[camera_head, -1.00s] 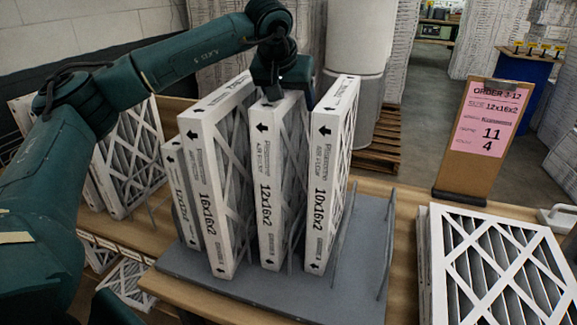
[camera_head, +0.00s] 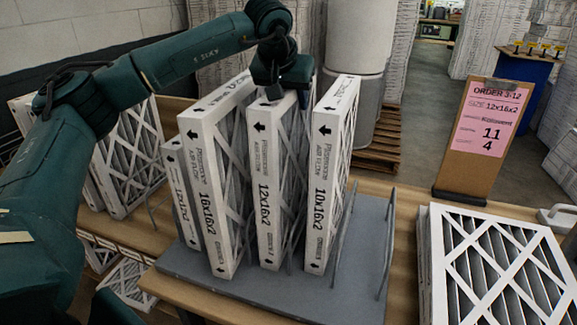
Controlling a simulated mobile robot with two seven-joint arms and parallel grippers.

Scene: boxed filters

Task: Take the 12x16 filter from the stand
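The 12x16x2 filter (camera_head: 267,190) stands upright in the middle of the grey stand (camera_head: 300,295), its labelled edge facing me. The 16x16x2 filter (camera_head: 208,200) stands to its left and the 10x16x2 filter (camera_head: 322,180) to its right. My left gripper (camera_head: 284,92) is at the top edge of the 12x16x2 filter, pointing down. Its fingertips are mostly hidden, so I cannot tell whether they are closed on the filter. The filter's foot still appears to rest on the stand. My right gripper is not in view.
A smaller filter (camera_head: 180,190) stands at the stand's left. Bare wire dividers (camera_head: 388,240) rise at its right. A clipboard with a pink order sheet (camera_head: 489,118) stands behind right. More filters (camera_head: 500,270) lie at the front right.

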